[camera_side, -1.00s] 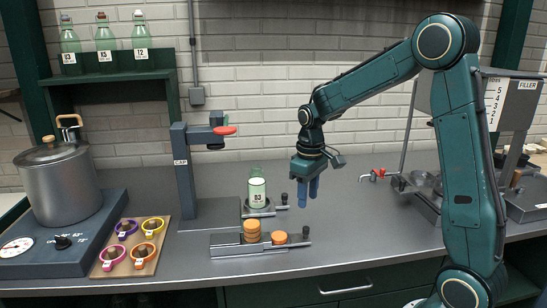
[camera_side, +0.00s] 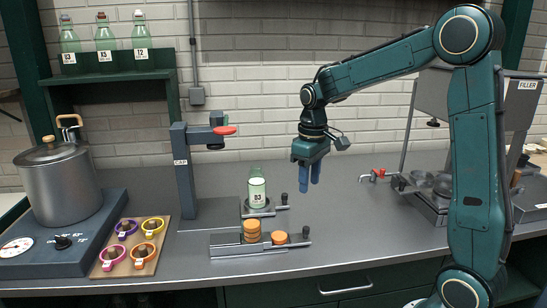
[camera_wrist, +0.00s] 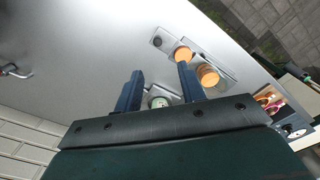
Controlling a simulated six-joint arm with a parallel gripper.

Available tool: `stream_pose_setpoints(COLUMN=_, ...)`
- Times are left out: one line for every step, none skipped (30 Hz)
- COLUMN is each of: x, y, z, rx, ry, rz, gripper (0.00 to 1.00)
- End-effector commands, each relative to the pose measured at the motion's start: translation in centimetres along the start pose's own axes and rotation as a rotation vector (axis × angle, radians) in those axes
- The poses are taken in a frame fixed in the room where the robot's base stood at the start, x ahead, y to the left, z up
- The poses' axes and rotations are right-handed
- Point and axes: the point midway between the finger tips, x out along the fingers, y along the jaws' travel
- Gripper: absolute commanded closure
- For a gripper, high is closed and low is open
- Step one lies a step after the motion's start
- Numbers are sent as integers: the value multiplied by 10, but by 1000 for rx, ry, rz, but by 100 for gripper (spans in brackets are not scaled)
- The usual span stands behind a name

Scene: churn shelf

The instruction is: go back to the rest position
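My gripper (camera_side: 309,186) hangs above the counter with its blue fingers pointing down. It is to the right of and higher than the green-capped-looking glass bottle labelled B3 (camera_side: 257,188), apart from it. In the wrist view, my gripper (camera_wrist: 159,78) shows two separated fingers with nothing held between them. The bottle (camera_wrist: 160,102) shows partly between the fingers, beyond them. It stands upright on a small metal holder (camera_side: 268,211).
A metal tray (camera_side: 225,246) holds orange discs (camera_side: 279,237). The capper stand (camera_side: 185,175), a pot (camera_side: 60,185) and a board of coloured rings (camera_side: 128,268) are to the left. The filler (camera_side: 522,105) is at right. Bottles (camera_side: 105,40) stand on a shelf.

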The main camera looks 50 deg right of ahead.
Motion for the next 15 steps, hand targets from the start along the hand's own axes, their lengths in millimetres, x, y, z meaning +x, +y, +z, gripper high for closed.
stream_pose_setpoints(x=-5, y=-4, z=3, rx=-2, ry=11, rz=3, gripper=60)
stream_pose_setpoints(x=-7, y=-6, z=5, rx=-3, ry=18, rz=5, gripper=60)
stream_pose_setpoints(x=-11, y=-10, z=9, rx=-3, ry=29, rz=8, gripper=60)
stream_pose_setpoints(x=-14, y=-13, z=12, rx=-3, ry=36, rz=10, gripper=60)
stream_pose_setpoints(x=-18, y=-16, z=15, rx=-3, ry=46, rz=13, gripper=60)
stream_pose_setpoints(x=-22, y=-21, z=20, rx=-3, ry=59, rz=15, gripper=60)
stream_pose_setpoints(x=-26, y=-24, z=24, rx=-4, ry=69, rz=18, gripper=60)
stream_pose_setpoints(x=-30, y=-28, z=28, rx=-4, ry=80, rz=20, gripper=60)
stream_pose_setpoints(x=-34, y=-33, z=33, rx=-3, ry=96, rz=23, gripper=60)
stream_pose_setpoints(x=-38, y=-37, z=38, rx=-3, ry=107, rz=24, gripper=60)
stream_pose_setpoints(x=-41, y=-41, z=42, rx=-4, ry=119, rz=26, gripper=60)
stream_pose_setpoints(x=-45, y=-45, z=49, rx=-4, ry=135, rz=28, gripper=60)
stream_pose_setpoints(x=-48, y=-49, z=53, rx=-3, ry=147, rz=30, gripper=60)
stream_pose_setpoints(x=-50, y=-53, z=58, rx=-3, ry=159, rz=31, gripper=60)
stream_pose_setpoints(x=-54, y=-57, z=64, rx=-4, ry=174, rz=32, gripper=60)
